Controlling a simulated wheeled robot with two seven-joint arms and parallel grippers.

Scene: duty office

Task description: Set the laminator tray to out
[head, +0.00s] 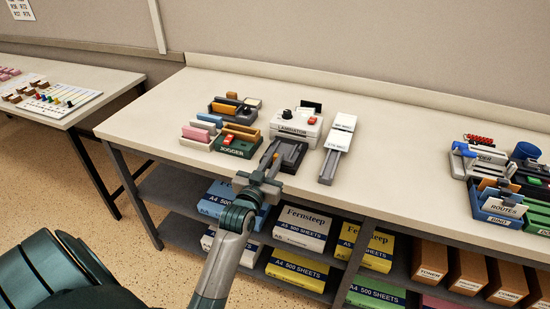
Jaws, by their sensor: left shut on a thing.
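The white laminator (296,125), with a dark knob on top and a "LAMINATOR" label on its front, stands on the long bench. A dark grey tray (291,155) lies on the bench directly in front of it, toward me. My left gripper (268,163) reaches up from below to the tray's near left side and is shut on it; the fingers hide the exact contact. I cannot tell how far the tray is drawn out. My right gripper is not in view.
A green jogger (236,148) and small coloured holders stand close left of the laminator. A white-topped grey device (338,142) stands close right. Paper packs (302,229) fill the shelf below. The bench (400,165) is clear farther right, up to a stationery group (500,205).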

